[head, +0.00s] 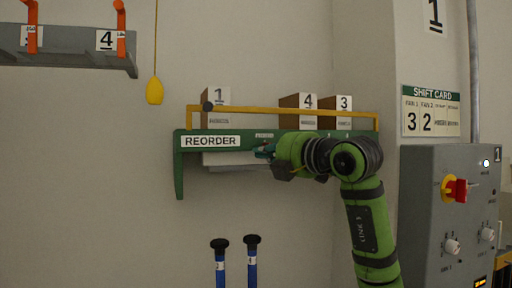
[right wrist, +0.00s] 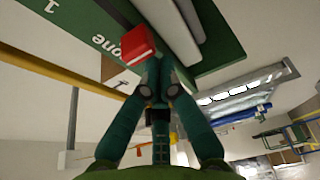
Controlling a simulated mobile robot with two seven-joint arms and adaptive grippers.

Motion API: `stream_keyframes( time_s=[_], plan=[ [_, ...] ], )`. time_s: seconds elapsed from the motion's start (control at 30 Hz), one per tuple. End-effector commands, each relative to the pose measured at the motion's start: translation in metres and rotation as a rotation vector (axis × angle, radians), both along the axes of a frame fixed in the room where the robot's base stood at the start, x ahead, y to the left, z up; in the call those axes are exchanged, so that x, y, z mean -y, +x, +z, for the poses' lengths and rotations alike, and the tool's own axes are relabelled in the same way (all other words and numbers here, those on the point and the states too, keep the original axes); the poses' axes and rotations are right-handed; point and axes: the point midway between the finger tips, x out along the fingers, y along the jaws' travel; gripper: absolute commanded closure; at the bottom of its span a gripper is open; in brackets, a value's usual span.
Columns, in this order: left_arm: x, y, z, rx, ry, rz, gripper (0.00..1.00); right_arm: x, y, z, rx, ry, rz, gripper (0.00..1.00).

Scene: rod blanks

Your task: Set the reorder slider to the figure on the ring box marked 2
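The green shelf (head: 182,165) carries a REORDER label (head: 210,141) and pale marks along its front edge. In the right wrist view, a red block (right wrist: 127,50), apparently the slider knob, sits by the lettering "none" on the green scale (right wrist: 75,25). My right gripper (head: 268,150) is at the shelf's front edge. In the wrist view its fingers (right wrist: 160,80) are together, close beside the red block; I cannot tell if they touch it. Boxes marked 1 (head: 217,100), 4 (head: 297,101) and 3 (head: 336,103) stand on the shelf. I see no box marked 2. My left gripper is out of view.
A yellow rail (head: 260,110) runs above the shelf front. A yellow pull (head: 155,91) hangs at left, near a grey rack (head: 70,60). Blue-handled posts (head: 252,262) stand below. A grey control cabinet (head: 425,200) and shift card (head: 431,111) are at right.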

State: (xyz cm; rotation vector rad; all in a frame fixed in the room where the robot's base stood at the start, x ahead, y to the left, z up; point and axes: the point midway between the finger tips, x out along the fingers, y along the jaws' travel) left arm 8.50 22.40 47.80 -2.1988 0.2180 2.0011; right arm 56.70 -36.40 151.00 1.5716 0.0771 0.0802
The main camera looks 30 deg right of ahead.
Motion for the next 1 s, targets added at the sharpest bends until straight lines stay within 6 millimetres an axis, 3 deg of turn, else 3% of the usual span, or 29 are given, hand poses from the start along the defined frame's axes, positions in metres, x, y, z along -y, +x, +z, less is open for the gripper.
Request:
stream_keyframes(
  time_s=[0.37, 0.47, 0.8, 1.0],
  plan=[
    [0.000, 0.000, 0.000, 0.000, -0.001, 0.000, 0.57, 0.003, -0.001, -0.001, -0.001, 0.000, 0.000, 1.00],
    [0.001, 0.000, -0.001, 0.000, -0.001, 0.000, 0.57, 0.018, -0.003, -0.001, -0.002, 0.001, -0.005, 1.00],
    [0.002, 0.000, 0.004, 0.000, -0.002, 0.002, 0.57, 0.102, -0.024, 0.000, -0.004, 0.003, -0.005, 1.00],
    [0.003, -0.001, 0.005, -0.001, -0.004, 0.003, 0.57, 0.118, -0.029, -0.001, 0.000, 0.000, -0.001, 1.00]
  ],
)
